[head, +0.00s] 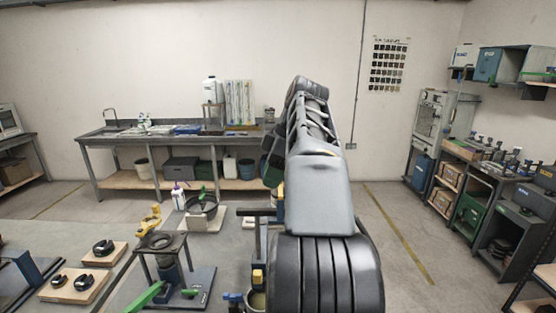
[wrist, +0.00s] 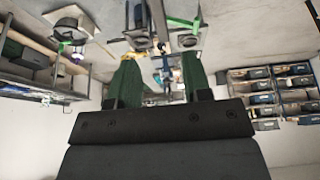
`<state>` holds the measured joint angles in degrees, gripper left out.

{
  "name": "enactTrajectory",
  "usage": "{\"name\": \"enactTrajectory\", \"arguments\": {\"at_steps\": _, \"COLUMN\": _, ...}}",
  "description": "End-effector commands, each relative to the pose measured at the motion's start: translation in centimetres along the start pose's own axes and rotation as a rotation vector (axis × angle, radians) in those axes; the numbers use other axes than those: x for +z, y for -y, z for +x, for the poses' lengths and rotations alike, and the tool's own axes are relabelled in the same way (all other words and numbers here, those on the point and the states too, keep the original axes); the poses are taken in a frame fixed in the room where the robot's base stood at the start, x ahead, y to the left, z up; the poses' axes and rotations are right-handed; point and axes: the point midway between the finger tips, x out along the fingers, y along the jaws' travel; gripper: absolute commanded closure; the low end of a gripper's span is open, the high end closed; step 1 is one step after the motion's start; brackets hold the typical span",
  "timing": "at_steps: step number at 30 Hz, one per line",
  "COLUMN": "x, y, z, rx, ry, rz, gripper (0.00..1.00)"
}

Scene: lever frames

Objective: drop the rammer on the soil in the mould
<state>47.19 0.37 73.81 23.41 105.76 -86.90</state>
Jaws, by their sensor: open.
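A dark upright frame with a crossbar (head: 256,212) stands on the workbench just left of my arm, and I take it for the rammer's stand. A yellow part (head: 258,276) shows low on it. Below that is a round, pale-rimmed vessel (head: 257,299), probably the mould; its inside is too small to read for soil. My arm hides the right side of this area. My gripper (wrist: 161,78) has two green fingers, spread apart with nothing held between them. A narrow blue and dark device (wrist: 165,68) shows beyond the gap, apart from the fingers.
Wooden boards with black rings (head: 103,252) lie farther left. A sink bench (head: 150,138) lines the back wall. Shelves (head: 470,160) stand right; open floor (head: 400,215) lies between.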

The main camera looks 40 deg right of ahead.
Motion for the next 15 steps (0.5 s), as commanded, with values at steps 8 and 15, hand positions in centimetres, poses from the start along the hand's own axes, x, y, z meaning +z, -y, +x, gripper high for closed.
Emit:
{"name": "enactTrajectory", "arguments": {"at_steps": 8, "x": 0.0, "y": 0.0, "z": -3.1, "rx": 0.001, "ry": -0.001, "rz": 0.000, "gripper": 0.55}}
{"name": "enactTrajectory", "arguments": {"at_steps": 15, "x": 0.0, "y": 0.0, "z": -3.5, "rx": 0.000, "ry": -0.001, "rz": 0.000, "gripper": 0.55}}
